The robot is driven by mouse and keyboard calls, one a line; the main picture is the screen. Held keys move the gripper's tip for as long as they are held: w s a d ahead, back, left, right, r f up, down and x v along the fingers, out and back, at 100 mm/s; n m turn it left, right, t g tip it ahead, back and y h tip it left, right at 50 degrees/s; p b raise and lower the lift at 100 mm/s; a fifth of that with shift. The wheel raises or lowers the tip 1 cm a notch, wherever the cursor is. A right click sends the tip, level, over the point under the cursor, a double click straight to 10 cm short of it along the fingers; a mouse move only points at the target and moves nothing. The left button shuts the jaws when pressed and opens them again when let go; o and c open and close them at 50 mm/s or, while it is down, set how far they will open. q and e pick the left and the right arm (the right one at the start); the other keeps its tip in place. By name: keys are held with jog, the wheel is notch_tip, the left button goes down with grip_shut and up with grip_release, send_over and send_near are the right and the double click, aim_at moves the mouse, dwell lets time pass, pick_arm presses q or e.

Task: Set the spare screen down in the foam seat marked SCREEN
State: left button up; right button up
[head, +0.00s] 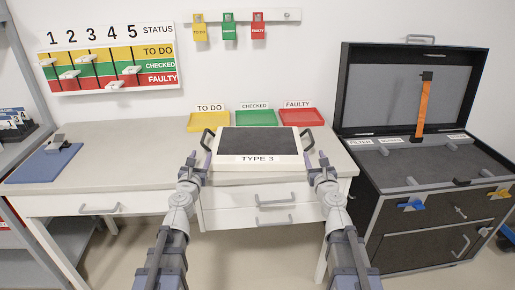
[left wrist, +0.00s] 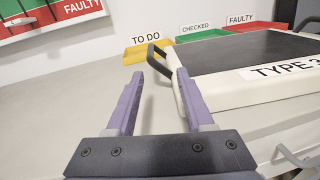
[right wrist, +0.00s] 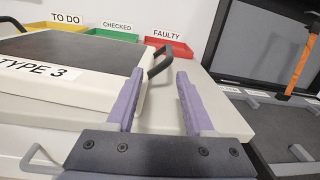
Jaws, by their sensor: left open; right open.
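The spare screen (head: 258,142) is a cream panel with a dark face and a TYPE 3 label, lying on the bench near its front edge. It has a black handle on each side. My left gripper (head: 197,159) is open and empty by the left handle (left wrist: 155,50), which shows just beyond its fingertips. My right gripper (head: 316,159) is open by the right handle (right wrist: 160,62), which shows between and beyond its fingertips. The foam-lined case (head: 425,160) stands open at right; small labels mark its seats, and the middle one (head: 391,140) is too small to read surely.
Yellow (head: 208,122), green (head: 254,118) and red (head: 303,118) trays stand behind the screen. A blue mat (head: 45,163) with a small device lies at the bench's left. An orange strap (head: 423,105) hangs from the case lid. The bench's left middle is clear.

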aim_at(203, 135)
pick_arm(q)
jog(key=shift+w+a+n+y, duration=0.3)
jog(key=shift+a+n+y, duration=0.2)
jog(key=shift+a+n, duration=0.3)
pick_arm(e)
jog(key=shift+w+d+m+h, duration=0.3)
jog(key=shift+d+m+h, duration=0.3)
jog(key=shift+m, duration=0.3)
pick_arm(q)
jog(key=shift+d, duration=0.1)
jog(key=shift+w, duration=0.1)
pick_arm(e)
jog(key=shift+w, duration=0.1)
pick_arm(q)
jog(key=w, duration=1.2)
pick_arm(e)
jog(key=w, duration=1.2)
pick_arm(q)
jog(key=shift+s, duration=0.1)
pick_arm(e)
jog(key=shift+s, duration=0.1)
pick_arm(q)
jog(key=shift+c, duration=0.2)
pick_arm(e)
jog(key=shift+c, duration=0.2)
